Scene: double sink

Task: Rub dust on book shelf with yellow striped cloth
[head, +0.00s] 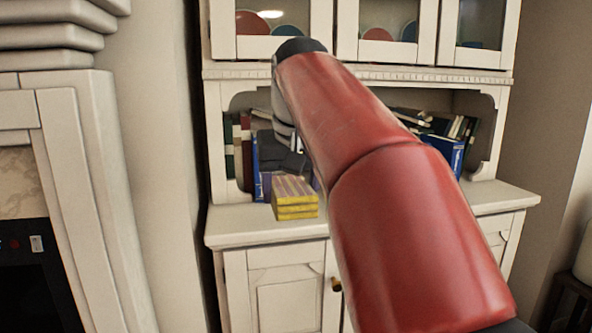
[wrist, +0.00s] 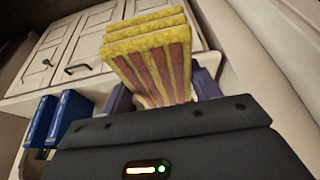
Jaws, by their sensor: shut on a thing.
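The yellow striped cloth (head: 296,203) is a folded stack with yellow edges and purple-red stripes on its face. In the head view it is at the left part of the white book shelf's counter (head: 233,232), low over or touching it; I cannot tell which. My gripper (wrist: 160,92) is shut on the cloth (wrist: 150,55), with a purple finger on each side of it in the wrist view. In the head view my red arm hides much of the shelf's middle. I cannot make out dust on the shelf.
Books stand in the niche at the left (head: 240,150), and more books lean at the right (head: 450,140). Plates (head: 252,22) sit behind the upper cabinet doors. The counter's right end (head: 500,196) is clear.

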